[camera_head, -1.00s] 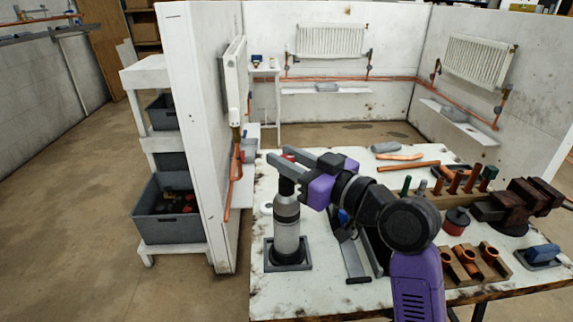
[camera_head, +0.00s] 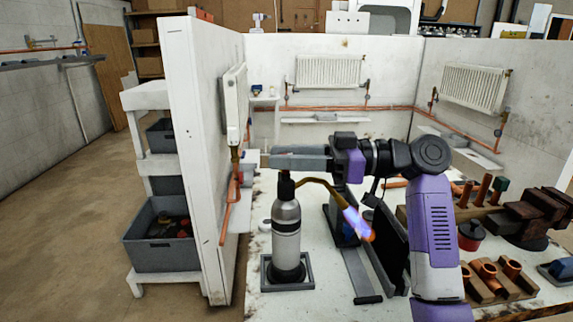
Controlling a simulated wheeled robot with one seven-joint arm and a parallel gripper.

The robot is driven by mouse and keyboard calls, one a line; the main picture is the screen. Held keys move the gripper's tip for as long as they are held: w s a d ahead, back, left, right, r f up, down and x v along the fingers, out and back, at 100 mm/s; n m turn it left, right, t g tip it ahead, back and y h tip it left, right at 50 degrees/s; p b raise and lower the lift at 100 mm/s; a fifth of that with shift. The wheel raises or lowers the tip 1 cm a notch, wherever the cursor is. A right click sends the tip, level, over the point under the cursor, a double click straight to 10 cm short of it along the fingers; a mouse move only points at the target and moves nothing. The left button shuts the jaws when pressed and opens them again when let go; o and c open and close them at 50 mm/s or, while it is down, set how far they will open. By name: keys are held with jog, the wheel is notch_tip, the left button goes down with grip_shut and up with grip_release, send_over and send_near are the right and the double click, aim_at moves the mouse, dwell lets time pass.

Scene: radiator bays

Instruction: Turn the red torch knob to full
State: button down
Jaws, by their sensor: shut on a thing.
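The torch (camera_head: 286,225) is a silver bottle with a black neck, standing upright in a grey square holder (camera_head: 306,280) on the left of the bench. A brass tube (camera_head: 322,187) curves from its neck to the right and points down, with a blue-violet flame (camera_head: 355,222) and orange tip at its end. My gripper (camera_head: 267,160) reaches in from the right, level, just above the torch's neck. Its jaws are shut on the red knob, which the grey fingers hide in this view. I cannot see how far the knob is turned.
A white partition (camera_head: 195,120) stands close left of the gripper. Right of the torch are a black panel (camera_head: 389,245), a dark red pot (camera_head: 471,235), a wooden block with copper fittings (camera_head: 490,283) and a vise (camera_head: 530,212). The flame points towards the bench near the panel.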

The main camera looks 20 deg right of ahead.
jog(key=shift+a+f+n+g, duration=0.1)
jog(key=shift+n+g, duration=0.2)
jog(key=shift+g, duration=0.1)
jog(key=c, duration=1.1)
grip_release()
jog(key=shift+v, duration=3.95)
jog(key=shift+f, duration=0.1)
